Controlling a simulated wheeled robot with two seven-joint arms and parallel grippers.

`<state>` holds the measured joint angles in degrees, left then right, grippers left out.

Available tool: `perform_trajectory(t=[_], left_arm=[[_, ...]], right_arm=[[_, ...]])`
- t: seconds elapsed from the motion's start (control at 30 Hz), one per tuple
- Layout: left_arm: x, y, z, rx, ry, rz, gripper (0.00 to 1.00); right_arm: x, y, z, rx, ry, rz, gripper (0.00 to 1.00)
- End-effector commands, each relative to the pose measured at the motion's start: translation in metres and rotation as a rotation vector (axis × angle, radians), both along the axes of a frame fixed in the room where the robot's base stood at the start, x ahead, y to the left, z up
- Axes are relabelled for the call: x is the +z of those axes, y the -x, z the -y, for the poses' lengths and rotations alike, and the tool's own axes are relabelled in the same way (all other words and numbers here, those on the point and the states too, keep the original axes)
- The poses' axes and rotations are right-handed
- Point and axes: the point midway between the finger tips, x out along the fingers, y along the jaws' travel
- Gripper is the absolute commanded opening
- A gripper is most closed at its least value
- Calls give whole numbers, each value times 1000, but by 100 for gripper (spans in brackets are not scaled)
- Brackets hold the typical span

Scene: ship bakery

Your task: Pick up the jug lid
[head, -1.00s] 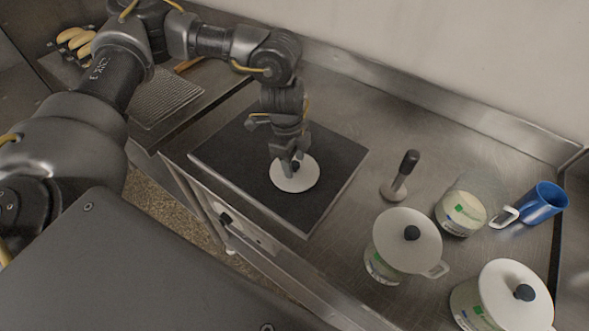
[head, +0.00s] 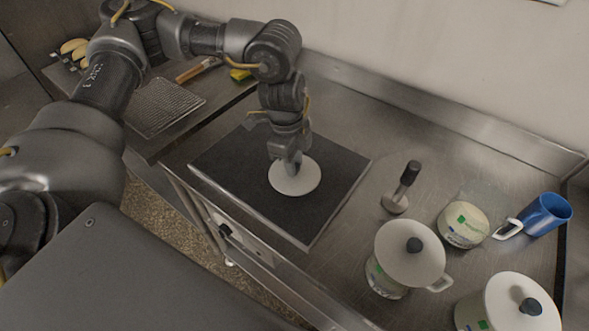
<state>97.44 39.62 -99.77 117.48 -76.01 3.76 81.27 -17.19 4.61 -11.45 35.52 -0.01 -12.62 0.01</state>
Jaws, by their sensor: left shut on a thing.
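A round white jug lid (head: 296,184) is on or just above a dark square mat (head: 325,215) on the steel counter; I cannot tell whether it touches the mat. My left gripper (head: 290,168) points down over the lid, shut on its knob, which the fingers hide. Two more white lids with black knobs sit on jugs at the right: one on the middle jug (head: 408,256) and one on the front jug (head: 512,305). A third, lidless jug (head: 462,226) stands behind them. My right gripper is not in view.
A dark-handled tool (head: 404,187) stands upright right of the mat. A blue mug (head: 545,213) is at the far right. A ribbed tray (head: 165,104), a brush (head: 197,69) and bread (head: 73,46) are at the left. A wall closes off the back.

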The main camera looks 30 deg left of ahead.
Motion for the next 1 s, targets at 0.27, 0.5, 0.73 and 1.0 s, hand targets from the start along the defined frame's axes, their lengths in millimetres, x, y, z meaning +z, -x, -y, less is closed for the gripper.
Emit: perform_trajectory(t=[0.27, 0.5, 0.73, 1.0], left_arm=[[56, 48, -15, -4, 0, 8, 1], [70, 97, -29, -1, 2, 7, 1], [81, 116, -35, 2, -1, 5, 1], [90, 128, -38, 0, -1, 2, 1]], right_arm=[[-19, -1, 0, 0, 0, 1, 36], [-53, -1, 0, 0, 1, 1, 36], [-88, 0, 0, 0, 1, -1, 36], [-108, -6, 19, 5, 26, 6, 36]])
